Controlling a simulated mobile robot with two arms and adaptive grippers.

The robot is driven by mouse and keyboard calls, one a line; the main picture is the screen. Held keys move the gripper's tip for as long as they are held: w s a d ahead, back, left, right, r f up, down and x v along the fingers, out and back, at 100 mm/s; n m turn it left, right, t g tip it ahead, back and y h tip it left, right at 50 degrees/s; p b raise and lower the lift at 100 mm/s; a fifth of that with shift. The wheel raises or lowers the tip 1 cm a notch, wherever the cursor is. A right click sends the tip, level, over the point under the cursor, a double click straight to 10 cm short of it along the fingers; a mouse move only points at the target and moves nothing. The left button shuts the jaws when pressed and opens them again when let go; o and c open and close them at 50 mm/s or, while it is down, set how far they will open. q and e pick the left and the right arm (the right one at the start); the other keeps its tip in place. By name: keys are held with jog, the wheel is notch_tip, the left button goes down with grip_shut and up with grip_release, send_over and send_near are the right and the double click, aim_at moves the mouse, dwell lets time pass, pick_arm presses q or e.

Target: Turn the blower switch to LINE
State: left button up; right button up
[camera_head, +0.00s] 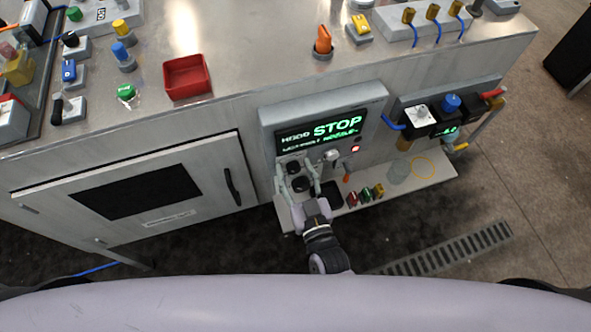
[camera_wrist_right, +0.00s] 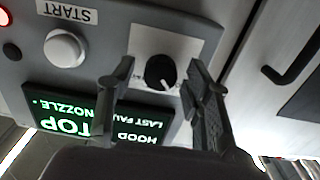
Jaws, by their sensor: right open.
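The control panel (camera_head: 268,127) is on the front of the machine, with a lit green display reading STOP. In the right wrist view, a round black knob (camera_wrist_right: 159,71) with a white pointer mark lies between the open fingers. The knob's label is too small and partly hidden to read. I see no gap closed on the knob. My left gripper is out of view.
A white START button (camera_wrist_right: 65,48) and a red light (camera_head: 355,149) are beside the knobs. Below is a shelf (camera_head: 440,172) with small coloured parts. A cabinet door (camera_head: 215,165) with a black handle is at the left. A red tray (camera_head: 187,77) sits on top.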

grip_shut()
dwell(0.7)
